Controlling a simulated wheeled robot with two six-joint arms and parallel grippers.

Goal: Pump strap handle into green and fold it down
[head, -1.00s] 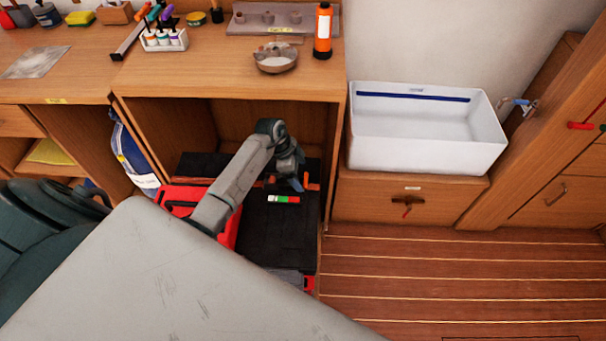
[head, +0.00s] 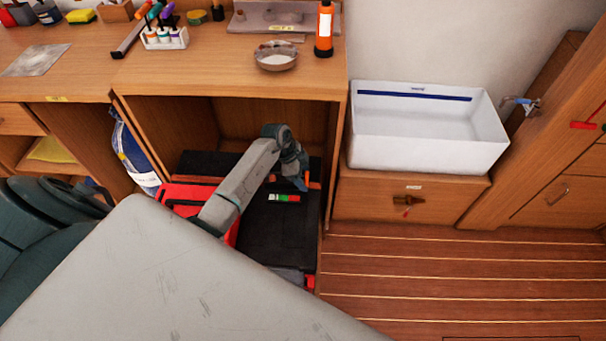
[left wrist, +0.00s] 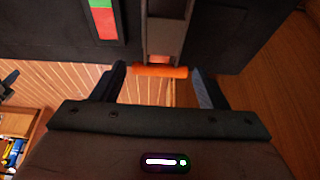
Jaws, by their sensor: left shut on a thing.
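My left gripper (head: 303,183) is over the far right part of a black case (head: 270,235) inside the open cabinet. In the left wrist view, my left gripper (left wrist: 160,78) is shut on the ends of an orange handle (left wrist: 160,71), which lies crosswise between its fingers. A grey metal lever (left wrist: 163,35) joins the handle. A gauge strip (head: 284,198) with white, green and red parts lies on the case. Its green and red parts show in the left wrist view (left wrist: 103,18). I cannot make out a pointer on it. My right gripper is not in view.
The cabinet's right side wall (head: 336,140) stands close beside my left gripper. A red case (head: 185,198) sits left of the black one, under my forearm. A white basin (head: 425,130) stands to the right. The floor (head: 450,280) at lower right is clear.

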